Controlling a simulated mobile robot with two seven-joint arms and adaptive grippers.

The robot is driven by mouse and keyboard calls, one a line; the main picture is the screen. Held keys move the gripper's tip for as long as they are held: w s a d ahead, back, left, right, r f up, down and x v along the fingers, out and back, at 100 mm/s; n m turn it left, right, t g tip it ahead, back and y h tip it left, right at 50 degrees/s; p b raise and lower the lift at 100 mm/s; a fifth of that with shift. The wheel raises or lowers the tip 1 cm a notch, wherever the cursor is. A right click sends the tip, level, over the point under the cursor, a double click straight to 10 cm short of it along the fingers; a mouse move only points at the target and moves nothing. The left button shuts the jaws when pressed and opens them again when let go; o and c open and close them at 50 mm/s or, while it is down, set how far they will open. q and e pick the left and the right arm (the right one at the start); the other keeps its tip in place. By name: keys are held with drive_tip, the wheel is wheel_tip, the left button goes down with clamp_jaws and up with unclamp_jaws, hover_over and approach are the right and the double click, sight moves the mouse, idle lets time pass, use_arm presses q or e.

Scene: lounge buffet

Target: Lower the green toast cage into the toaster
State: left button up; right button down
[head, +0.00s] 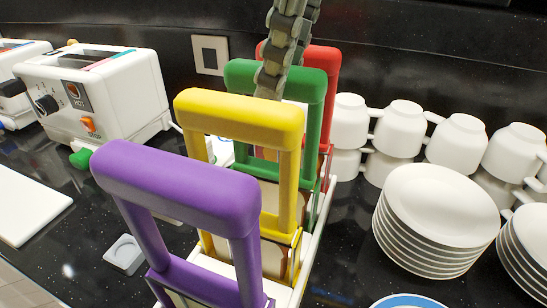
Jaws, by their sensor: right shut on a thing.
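The green toast cage (318,112) stands upright between the yellow and red cages, with bread low in its frame. Its lower part is mostly hidden by the yellow cage. My right gripper (271,82) comes down from the top and is shut on the green cage's top handle bar. The white toaster (125,95) stands at the left, with a dark knob, an orange switch and a green lever (80,158) low at its front. Its slots show only at a slant. My left gripper is not in view.
The purple cage (180,185) and yellow cage (240,117) stand in front; the red cage (325,58) is behind. Stacked cups (398,127) and plates (440,205) fill the right. A white board (25,205) lies front left. Another toaster (15,90) is far left.

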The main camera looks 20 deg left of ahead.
drive_tip(key=shift+a+p+v, duration=0.2)
drive_tip(key=shift+p+v, duration=0.35)
drive_tip(key=shift+v, duration=0.25)
drive_tip(key=shift+a+p+v, duration=0.2)
drive_tip(key=shift+p+v, duration=0.4)
drive_tip(key=shift+v, duration=0.2)
drive_tip(key=shift+a+p+v, duration=0.2)
drive_tip(key=shift+p+v, duration=0.35)
drive_tip(key=shift+v, duration=0.25)
wheel_tip(320, 180, up, 2)
drive_tip(key=shift+w+a+p, duration=0.1)
drive_tip(key=shift+w+p, duration=0.05)
drive_tip(key=shift+p, duration=0.35)
drive_tip(key=shift+r, duration=0.2)
